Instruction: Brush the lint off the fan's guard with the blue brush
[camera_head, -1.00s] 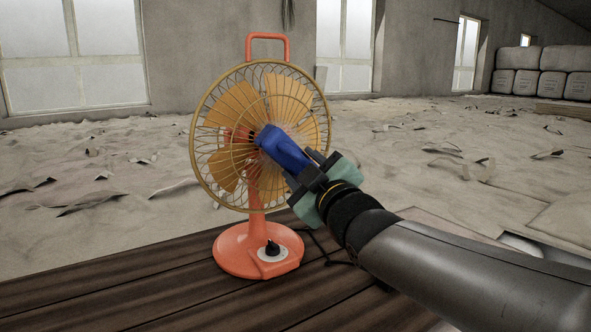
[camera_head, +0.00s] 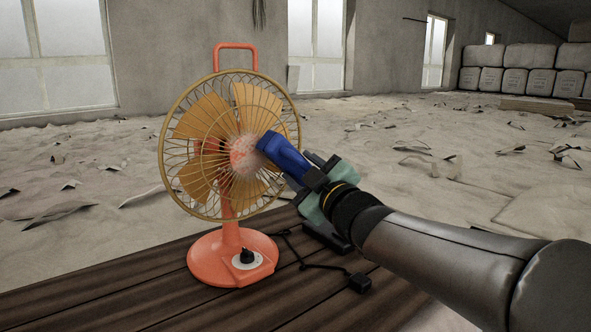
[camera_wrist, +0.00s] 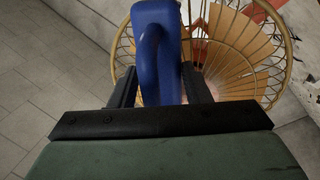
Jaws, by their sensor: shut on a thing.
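An orange fan (camera_head: 233,260) with a round yellow wire guard (camera_head: 163,165) stands upright on a dark wooden surface. A pale, fuzzy patch, apparently lint (camera_head: 243,155), sits at the middle of the guard. My gripper (camera_head: 312,178) is shut on the blue brush (camera_head: 283,153), whose head lies just right of that patch. I cannot tell whether the brush touches the wires. In the wrist view the brush (camera_wrist: 158,45) stands between my two dark fingers (camera_wrist: 160,88), with the guard (camera_wrist: 287,60) behind it. The bristles are hidden.
A black cord with a plug-like block (camera_head: 360,283) lies on the wooden surface (camera_head: 130,295) right of the fan's base. Debris covers the floor beyond, and stacked pale bales (camera_head: 520,80) stand far right.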

